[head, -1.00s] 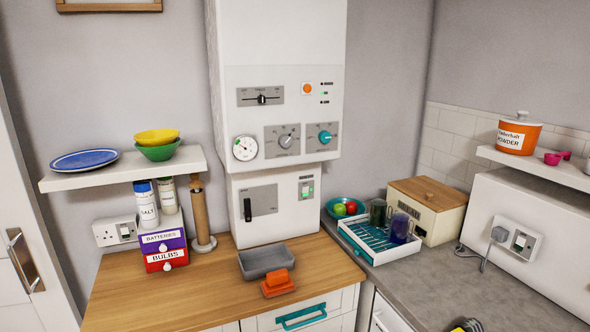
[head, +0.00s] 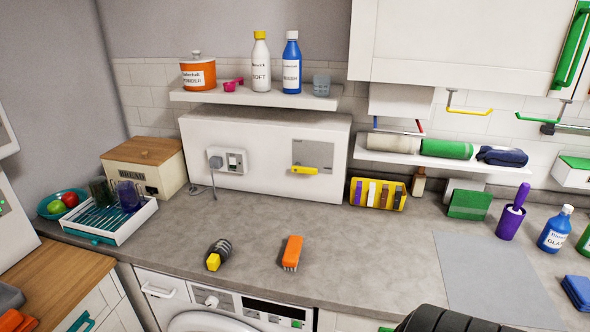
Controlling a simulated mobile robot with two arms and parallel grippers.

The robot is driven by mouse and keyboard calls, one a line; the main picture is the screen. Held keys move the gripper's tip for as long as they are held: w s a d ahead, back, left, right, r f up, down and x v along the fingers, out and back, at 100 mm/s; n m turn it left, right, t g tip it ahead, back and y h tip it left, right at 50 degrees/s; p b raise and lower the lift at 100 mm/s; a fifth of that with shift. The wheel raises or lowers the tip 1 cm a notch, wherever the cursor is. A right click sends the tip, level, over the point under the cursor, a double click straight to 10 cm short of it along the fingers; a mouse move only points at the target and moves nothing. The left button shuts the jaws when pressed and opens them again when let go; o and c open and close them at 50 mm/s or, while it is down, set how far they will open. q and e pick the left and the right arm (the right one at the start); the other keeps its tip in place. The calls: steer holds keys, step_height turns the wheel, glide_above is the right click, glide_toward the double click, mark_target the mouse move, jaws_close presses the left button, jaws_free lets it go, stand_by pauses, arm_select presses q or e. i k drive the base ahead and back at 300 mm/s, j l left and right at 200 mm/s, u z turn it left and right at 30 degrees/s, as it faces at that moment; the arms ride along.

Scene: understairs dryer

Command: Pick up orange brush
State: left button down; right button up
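The orange brush (head: 291,252) lies on the grey worktop, near its front edge above the washing machine. Its pale bristle end points toward the front. A black and yellow object (head: 218,254), perhaps another brush, lies to its left with a clear gap between them.
A dish rack (head: 112,220) with mugs and a bread box (head: 146,165) stand at the left. A yellow caddy (head: 378,194), a green block (head: 469,204) and a purple-handled tool (head: 511,212) stand toward the right. The worktop around the brush is clear. Shelves overhang the back.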

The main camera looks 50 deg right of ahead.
mark_target(290, 260)
steer(key=z, duration=1.55)
